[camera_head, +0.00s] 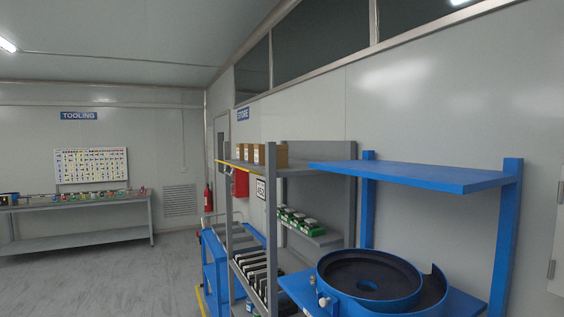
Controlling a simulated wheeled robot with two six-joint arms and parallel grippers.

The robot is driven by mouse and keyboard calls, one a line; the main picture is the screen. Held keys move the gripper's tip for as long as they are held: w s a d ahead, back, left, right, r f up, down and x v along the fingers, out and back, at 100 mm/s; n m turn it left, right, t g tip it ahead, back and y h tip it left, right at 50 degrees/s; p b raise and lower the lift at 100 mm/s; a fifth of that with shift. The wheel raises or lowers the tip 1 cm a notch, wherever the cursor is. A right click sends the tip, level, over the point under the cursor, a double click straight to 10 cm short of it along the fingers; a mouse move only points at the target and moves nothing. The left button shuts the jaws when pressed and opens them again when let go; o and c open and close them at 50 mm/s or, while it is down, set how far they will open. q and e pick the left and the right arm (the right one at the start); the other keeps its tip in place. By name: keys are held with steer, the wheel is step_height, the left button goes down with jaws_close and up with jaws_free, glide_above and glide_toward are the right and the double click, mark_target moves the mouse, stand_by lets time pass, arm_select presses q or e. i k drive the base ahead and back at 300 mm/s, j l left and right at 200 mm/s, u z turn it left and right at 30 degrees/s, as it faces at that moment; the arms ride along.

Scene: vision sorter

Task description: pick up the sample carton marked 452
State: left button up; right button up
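Several brown cartons (263,154) stand in a row on the top board of a grey shelf rack (269,205), right of centre. Small pale labels show on their fronts, too small to read. A white placard (261,189) with dark characters, too small to read surely, hangs on the rack below them. I cannot tell which carton, if any, is marked 452. Neither of my grippers is in view.
Green-and-white boxes (299,222) and dark upright items (252,268) fill lower shelves. A blue stand with a round bowl feeder (368,283) is nearest on the right. A blue cart (214,262) stands left of the rack. Grey floor (100,280) is open at left, before a tooling bench (80,206).

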mark_target(282, 150)
steer(key=i+j+z, duration=0.2)
steer(key=i+j, duration=0.15)
steer(key=j, duration=0.2)
steer(key=i+j+z, duration=0.25)
steer(key=j, duration=0.3)
steer(key=i+j+z, duration=0.2)
steer(key=j, duration=0.4)
steer(key=i+j+z, duration=0.2)
steer(key=j, duration=0.5)
steer(key=i+j+z, duration=0.25)
steer(key=j, duration=0.4)
steer(key=j+z, duration=0.2)
steer(key=j, duration=0.5)
steer(key=j+z, duration=0.2)
steer(key=j, duration=0.55)
steer(key=i, duration=0.05)
